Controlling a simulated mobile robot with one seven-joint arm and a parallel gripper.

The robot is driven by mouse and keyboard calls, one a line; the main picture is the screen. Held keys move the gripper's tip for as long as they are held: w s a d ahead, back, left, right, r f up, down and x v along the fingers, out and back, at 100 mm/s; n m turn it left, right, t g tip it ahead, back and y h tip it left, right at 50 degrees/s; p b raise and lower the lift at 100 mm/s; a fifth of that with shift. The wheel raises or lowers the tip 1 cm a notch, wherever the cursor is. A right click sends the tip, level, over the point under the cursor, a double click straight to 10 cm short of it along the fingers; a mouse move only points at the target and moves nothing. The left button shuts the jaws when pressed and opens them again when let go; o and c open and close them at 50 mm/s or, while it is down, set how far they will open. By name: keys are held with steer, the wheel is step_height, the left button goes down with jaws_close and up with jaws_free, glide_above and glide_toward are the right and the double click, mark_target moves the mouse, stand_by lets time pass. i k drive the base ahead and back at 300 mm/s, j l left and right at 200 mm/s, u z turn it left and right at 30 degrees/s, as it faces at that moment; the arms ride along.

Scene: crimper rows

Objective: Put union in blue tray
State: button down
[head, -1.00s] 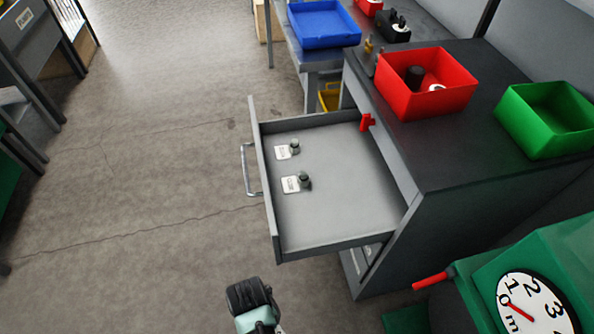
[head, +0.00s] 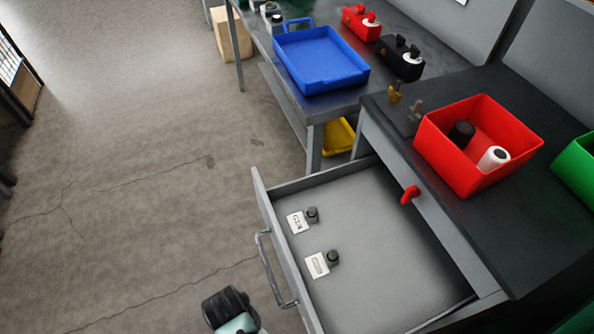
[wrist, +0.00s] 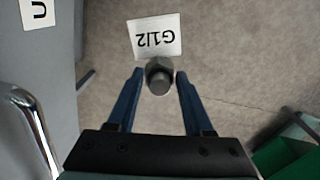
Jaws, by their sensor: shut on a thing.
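My gripper (wrist: 158,85) is shut on a dark grey hexagonal fitting, the union (wrist: 159,76), held between its two blue fingers in the wrist view. A white card reading G1/2 (wrist: 156,38) shows right beside the union, with bare floor behind. In the head view only a black and pale green part of my arm shows at the bottom, and the fingers and union are out of sight. The blue tray (head: 322,64) stands on the grey bench at top centre and looks empty.
An open drawer (head: 385,270) holds two small fittings (head: 312,214) with white cards. The drawer handle (wrist: 32,125) is close at left in the wrist view. A red bin (head: 440,150) with two cylinders stands on the dark cabinet. Floor at left is clear.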

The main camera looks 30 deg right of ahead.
mark_target(310, 52)
steer(key=i, duration=1.35)
steer(key=i+z, duration=0.4)
steer(key=i+j+z, duration=0.2)
steer(key=z, duration=0.25)
steer(key=i, duration=0.1)
